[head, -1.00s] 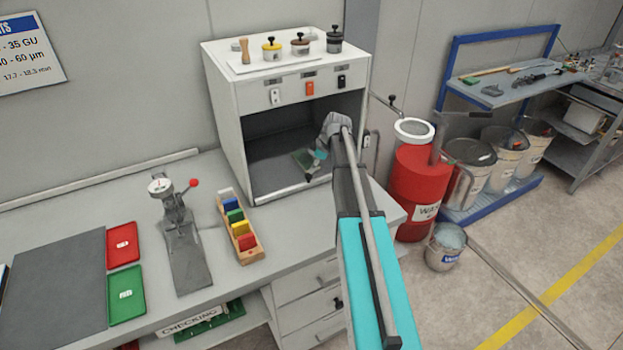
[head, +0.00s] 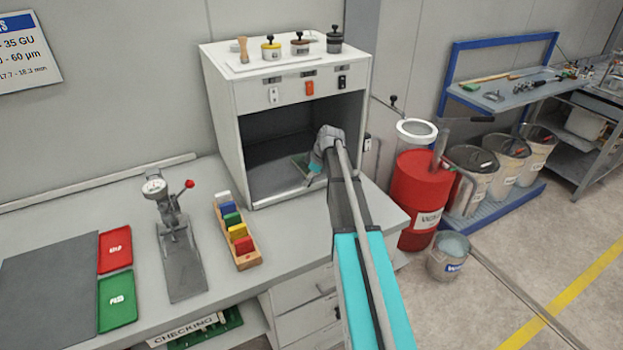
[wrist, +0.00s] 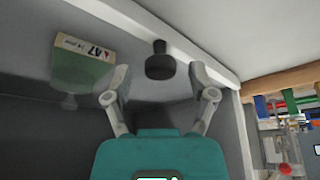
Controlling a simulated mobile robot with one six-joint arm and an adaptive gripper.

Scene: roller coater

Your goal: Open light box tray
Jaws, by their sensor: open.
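The light box (head: 224,115) is a white cabinet with an open dark front, standing on the bench. In the wrist view, a black knob (wrist: 160,66) stands beside a white edge strip (wrist: 188,46) of the box; whether this strip is the tray front I cannot tell. My gripper (wrist: 160,76) is open, with one finger on each side of the knob and gaps between. In the head view, my gripper (head: 314,179) is at the box opening, low near its floor, and my arm hides its fingers and the knob. A green panel labelled A7 (wrist: 80,68) lies inside.
Several lidded pots (head: 300,45) stand on top of the box. A wooden rack of coloured blocks (head: 238,232) and a gauge stand (head: 175,240) are left of my arm. A red waste drum (head: 418,190) stands on the floor to the right. Bench surface in front of the box is clear.

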